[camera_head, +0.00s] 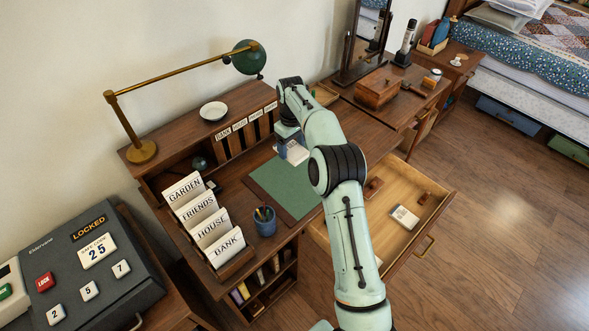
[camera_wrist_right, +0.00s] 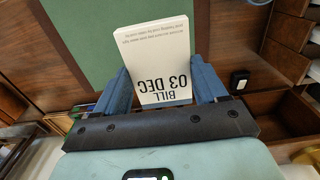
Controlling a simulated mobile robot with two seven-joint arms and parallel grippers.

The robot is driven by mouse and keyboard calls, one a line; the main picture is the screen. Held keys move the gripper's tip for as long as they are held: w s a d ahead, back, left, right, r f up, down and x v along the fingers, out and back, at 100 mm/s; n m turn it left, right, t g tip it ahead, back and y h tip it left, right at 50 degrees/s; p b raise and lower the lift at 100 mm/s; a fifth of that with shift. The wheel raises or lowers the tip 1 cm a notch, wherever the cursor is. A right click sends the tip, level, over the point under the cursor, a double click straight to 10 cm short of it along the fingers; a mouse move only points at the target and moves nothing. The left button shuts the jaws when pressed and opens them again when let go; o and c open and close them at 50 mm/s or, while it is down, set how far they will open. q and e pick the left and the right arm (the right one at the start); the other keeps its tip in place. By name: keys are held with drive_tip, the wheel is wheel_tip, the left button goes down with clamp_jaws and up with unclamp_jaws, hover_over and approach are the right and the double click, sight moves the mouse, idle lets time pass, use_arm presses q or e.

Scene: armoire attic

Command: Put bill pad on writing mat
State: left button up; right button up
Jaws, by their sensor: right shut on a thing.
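The bill pad, a white block printed "BILL 03 DEC", shows in the wrist view (camera_wrist_right: 152,55) and in the head view (camera_head: 294,151). My right gripper (camera_wrist_right: 162,85) is shut on it, with a blue finger at each side. In the head view this gripper (camera_head: 289,137) is at the far right part of the desk, partly hidden by my arm. The writing mat is a green sheet with a brown edge on the desk (camera_head: 278,186); it also shows in the wrist view (camera_wrist_right: 85,35). The pad appears over the mat's far edge; its height above it is unclear. My left gripper is out of view.
A letter rack (camera_head: 205,222) and a blue pen cup (camera_head: 264,222) stand left of the mat. Labelled pigeonholes (camera_head: 243,135) rise behind it. A brass lamp (camera_head: 180,75) arches above the desk.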

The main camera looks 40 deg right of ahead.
wheel_tip(320, 180, down, 9)
drive_tip(key=s+b, duration=0.1)
hover_over(293, 189)
wheel_tip(293, 189, down, 5)
drive_tip(key=shift+s+f+b, duration=0.1)
drive_tip(key=shift+f+b, duration=0.05)
drive_tip(key=shift+b, duration=0.2)
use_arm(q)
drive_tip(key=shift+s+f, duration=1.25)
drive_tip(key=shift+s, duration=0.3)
use_arm(e)
drive_tip(key=shift+f, duration=2.55)
drive_tip(key=shift+f, duration=0.1)
drive_tip(key=o, duration=1.1)
drive_tip(key=shift+c, duration=0.2)
